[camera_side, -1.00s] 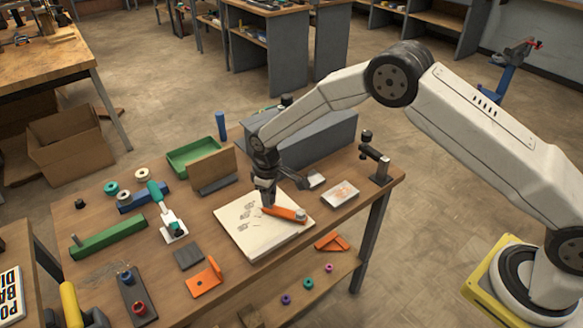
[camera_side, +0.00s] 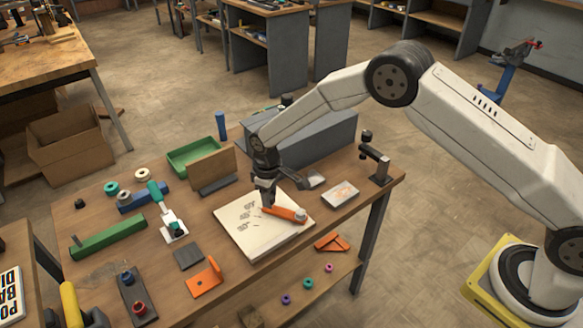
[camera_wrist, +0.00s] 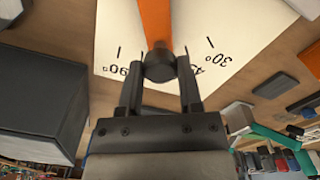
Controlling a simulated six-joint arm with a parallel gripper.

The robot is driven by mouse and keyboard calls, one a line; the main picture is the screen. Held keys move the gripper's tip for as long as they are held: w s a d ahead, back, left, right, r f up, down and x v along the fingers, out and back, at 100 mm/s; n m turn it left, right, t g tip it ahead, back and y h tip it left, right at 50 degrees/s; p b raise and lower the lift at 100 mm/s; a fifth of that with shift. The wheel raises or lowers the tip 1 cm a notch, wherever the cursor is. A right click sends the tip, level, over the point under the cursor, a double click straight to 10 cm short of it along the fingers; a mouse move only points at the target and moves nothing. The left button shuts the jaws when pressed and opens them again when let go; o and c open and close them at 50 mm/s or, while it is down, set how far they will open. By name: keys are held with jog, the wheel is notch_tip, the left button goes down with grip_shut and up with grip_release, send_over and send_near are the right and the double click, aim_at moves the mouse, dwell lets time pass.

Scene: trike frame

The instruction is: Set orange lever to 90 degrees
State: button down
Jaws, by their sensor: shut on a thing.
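The orange lever (camera_side: 284,214) lies over a white dial board (camera_side: 240,229) on the bench, with its round pivot at the right end in the side view. In the wrist view the orange lever (camera_wrist: 154,22) ends in a dark round knob (camera_wrist: 160,66). My gripper (camera_wrist: 160,92) has its two fingers on either side of this knob, shut on it. The knob sits between a tick near the 90° label (camera_wrist: 117,69) and a tick to its right. A label there is partly hidden by a finger; a 30° label (camera_wrist: 217,58) is farther right. My gripper (camera_side: 265,202) hides the lever's tip in the side view.
A grey box (camera_side: 300,140) stands behind the board. A brown upright panel (camera_side: 207,170) is to its left. A dark clamp stand (camera_side: 377,165) is at the bench's right corner. A green-handled toggle clamp (camera_side: 166,212) and an orange bracket (camera_side: 203,279) lie left and in front.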

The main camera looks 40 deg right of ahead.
jog(key=shift+w+d, duration=0.1)
jog(key=shift+d, duration=0.05)
jog(key=shift+w+d+r+m, duration=0.1)
jog(key=shift+w+d+m, duration=0.1)
jog(key=shift+d+m, duration=0.45)
jog(key=shift+w+d+m, duration=0.2)
jog(key=shift+d+m, duration=0.1)
jog(key=shift+m, duration=0.55)
jog(key=shift+w+d+m, duration=0.1)
jog(key=shift+d+m, duration=1.1)
jog(key=shift+m, duration=0.4)
jog(key=shift+c, duration=1.3)
grip_release()
notch_tip(320, 180, up, 8)
